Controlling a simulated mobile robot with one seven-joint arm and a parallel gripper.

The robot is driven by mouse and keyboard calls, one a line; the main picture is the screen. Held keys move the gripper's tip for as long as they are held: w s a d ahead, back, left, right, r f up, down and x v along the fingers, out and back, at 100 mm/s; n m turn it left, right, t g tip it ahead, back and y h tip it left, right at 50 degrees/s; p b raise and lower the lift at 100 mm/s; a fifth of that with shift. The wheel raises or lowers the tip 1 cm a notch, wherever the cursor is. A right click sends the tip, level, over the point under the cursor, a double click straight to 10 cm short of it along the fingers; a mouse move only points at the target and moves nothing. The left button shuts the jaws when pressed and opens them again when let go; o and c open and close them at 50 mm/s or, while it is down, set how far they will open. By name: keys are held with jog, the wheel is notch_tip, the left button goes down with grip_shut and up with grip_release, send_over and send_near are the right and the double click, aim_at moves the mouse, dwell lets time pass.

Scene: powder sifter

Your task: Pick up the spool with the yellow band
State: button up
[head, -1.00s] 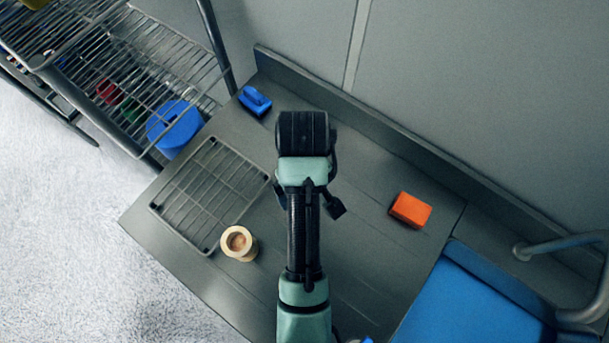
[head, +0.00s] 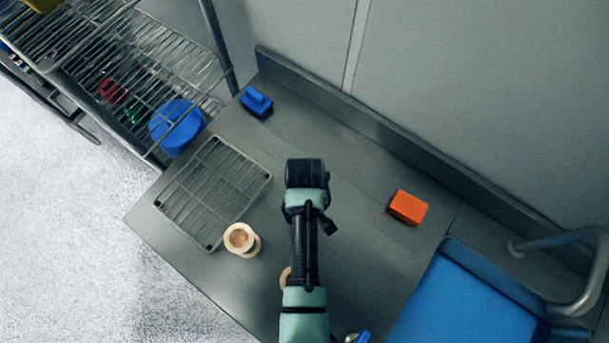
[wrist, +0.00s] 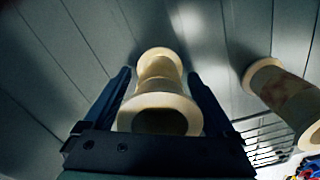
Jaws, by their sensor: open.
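In the wrist view a pale wooden spool (wrist: 158,88) lies between the two dark fingers of my gripper (wrist: 159,75). The gripper is open, one finger on each side of the spool; I cannot tell whether either touches it. A second pale spool (wrist: 283,93) is to the right, outside the fingers, with a brownish tint on its middle. In the head view one spool (head: 241,240) stands by the wire rack. Another spool (head: 285,278) is mostly hidden behind my arm. No clearly yellow band shows on either spool. My gripper is hidden in the head view.
The wire rack (head: 214,192) lies on the grey counter (head: 352,232). An orange block (head: 407,207) and a blue sink (head: 470,300) are at the right. A blue brush-like object (head: 256,102) sits near the back wall. A wire shelf (head: 135,60) stands at the left.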

jog(key=c, duration=1.3)
